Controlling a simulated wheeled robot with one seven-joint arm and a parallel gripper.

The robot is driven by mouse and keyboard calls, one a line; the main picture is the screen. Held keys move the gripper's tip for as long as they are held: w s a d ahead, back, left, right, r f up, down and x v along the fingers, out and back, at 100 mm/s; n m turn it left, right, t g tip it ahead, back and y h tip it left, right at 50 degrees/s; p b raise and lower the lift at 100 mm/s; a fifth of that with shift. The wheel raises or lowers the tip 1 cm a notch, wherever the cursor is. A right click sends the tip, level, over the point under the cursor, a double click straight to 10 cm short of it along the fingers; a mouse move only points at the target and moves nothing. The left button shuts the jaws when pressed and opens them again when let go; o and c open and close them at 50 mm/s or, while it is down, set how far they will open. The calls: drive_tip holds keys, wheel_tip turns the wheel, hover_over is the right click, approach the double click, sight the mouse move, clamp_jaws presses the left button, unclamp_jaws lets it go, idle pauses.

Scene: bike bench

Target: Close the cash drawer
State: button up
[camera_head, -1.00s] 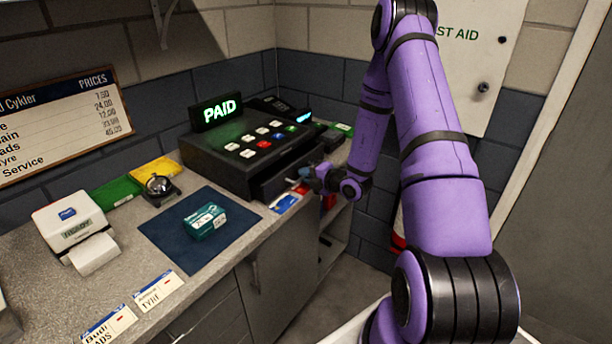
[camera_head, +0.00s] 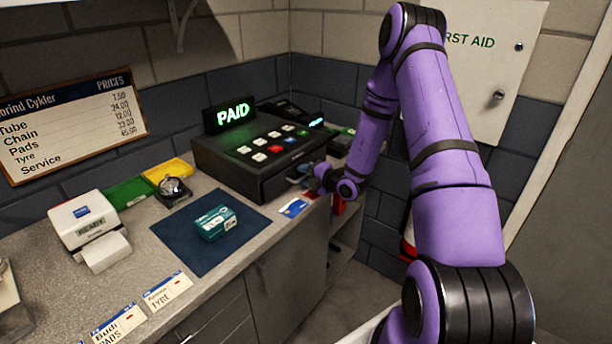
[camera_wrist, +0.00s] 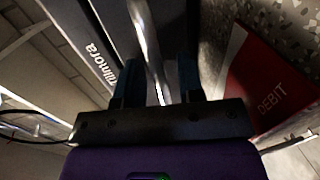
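The black cash register (camera_head: 235,150) stands on the counter with its green PAID sign lit. Its cash drawer (camera_head: 275,186) is at the front, and its face looks close to flush with the body; any small gap is hard to tell. My gripper (camera_head: 306,171) is at the right part of the drawer front and partly hides it. In the wrist view, my gripper (camera_wrist: 158,80) has its two dark fingers apart. A shiny metal handle (camera_wrist: 147,45) on the drawer front (camera_wrist: 85,35) runs between them; I cannot tell whether they touch it.
A red DEBIT card (camera_wrist: 268,85) lies beside my gripper. A blue and white card (camera_head: 293,208) lies near the counter's front edge. A teal box (camera_head: 216,222) sits on the dark mat (camera_head: 180,240).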

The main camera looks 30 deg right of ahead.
drive_tip(key=shift+s, duration=0.1)
drive_tip(key=v, duration=1)
drive_tip(key=shift+s, duration=0.3)
drive_tip(key=shift+d, duration=0.1)
drive_tip(key=s+a+r+n+g+y, duration=0.3)
drive_tip(key=s+a+r+n+g, duration=0.15)
drive_tip(key=a+r+n, duration=0.65)
drive_tip(key=s+a+r+n+g+y, duration=0.35)
drive_tip(key=a+r+n+g, duration=0.45)
drive_tip(key=n, duration=0.6)
drive_tip(key=s+d+r+n+t+h, duration=0.1)
drive_tip(key=s+r+n+h, duration=0.5)
drive_tip(key=s+n, duration=0.4)
drive_tip(key=s+d+r+n+t+h, duration=0.1)
drive_tip(key=s+r+n+t+h, duration=0.1)
drive_tip(key=s+r+n+h, duration=0.4)
drive_tip(key=s+r+n, duration=0.2)
drive_tip(key=s+n, duration=0.3)
drive_tip(key=n, duration=0.4)
drive_tip(key=shift+d+r, duration=0.15)
drive_tip(key=shift+r, duration=0.1)
